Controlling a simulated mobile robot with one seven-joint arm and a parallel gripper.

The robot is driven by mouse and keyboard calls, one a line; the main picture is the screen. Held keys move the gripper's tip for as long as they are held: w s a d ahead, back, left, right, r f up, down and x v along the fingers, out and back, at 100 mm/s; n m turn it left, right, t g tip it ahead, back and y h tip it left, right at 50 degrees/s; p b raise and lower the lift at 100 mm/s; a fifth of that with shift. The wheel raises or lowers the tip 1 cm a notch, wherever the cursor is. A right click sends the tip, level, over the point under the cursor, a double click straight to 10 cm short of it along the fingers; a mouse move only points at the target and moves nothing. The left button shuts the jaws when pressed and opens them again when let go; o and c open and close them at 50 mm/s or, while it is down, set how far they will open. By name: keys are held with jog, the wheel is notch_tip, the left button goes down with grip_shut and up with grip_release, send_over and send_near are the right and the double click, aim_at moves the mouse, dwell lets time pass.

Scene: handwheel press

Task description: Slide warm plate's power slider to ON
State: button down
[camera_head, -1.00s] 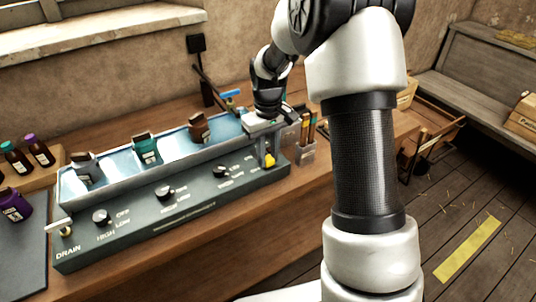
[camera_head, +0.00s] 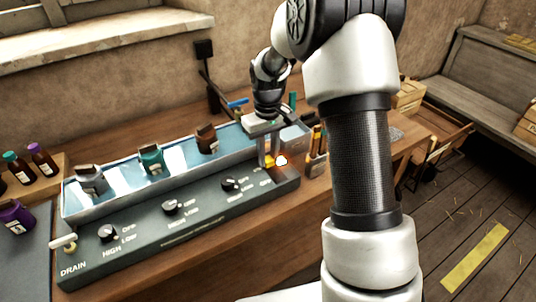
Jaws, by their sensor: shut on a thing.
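The warm plate is a long dark grey unit whose sloped front panel (camera_head: 206,206) carries several dials and white lettering. A small yellow-orange power slider (camera_head: 269,161) sits at the panel's right end. My gripper (camera_head: 268,158) points down there, and its pale fingers are shut on the slider, hiding part of it. The slider's ON/OFF lettering is too small or hidden to read.
Containers with grey, teal (camera_head: 152,160) and brown (camera_head: 207,139) clips stand in the bluish trough behind the panel. A drain lever (camera_head: 64,243) is at its left end. Bottles (camera_head: 41,160) stand far left. A clear holder (camera_head: 316,163) with sticks is close right of my gripper.

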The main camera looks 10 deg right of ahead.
aim_at(267, 158)
jog(key=c, duration=1.5)
grip_release()
jog(key=shift+w+a, duration=0.1)
jog(key=shift+w, duration=0.15)
jog(key=shift+s, duration=0.1)
notch_tip(267, 158, up, 18)
jog(key=shift+f+p, duration=0.25)
jog(key=shift+p, duration=0.6)
jog(key=s+r+m+t+p, duration=0.1)
jog(key=s+r, duration=0.3)
jog(key=s, duration=0.5)
jog(key=s+r+m+t+p, duration=0.1)
jog(key=s+r+p, duration=0.3)
jog(key=s, duration=0.5)
jog(key=s+r+m+t+p, duration=0.1)
jog(key=s+r+t+p, duration=0.1)
jog(key=s+r, duration=0.3)
jog(key=shift+s+d+m+t+p, duration=0.15)
jog(key=shift+s+t, duration=0.25)
jog(key=shift+s, duration=0.6)
jog(key=shift+s+d+m+t+p, duration=0.15)
jog(key=shift+s+t, duration=0.25)
jog(key=shift+s, duration=0.55)
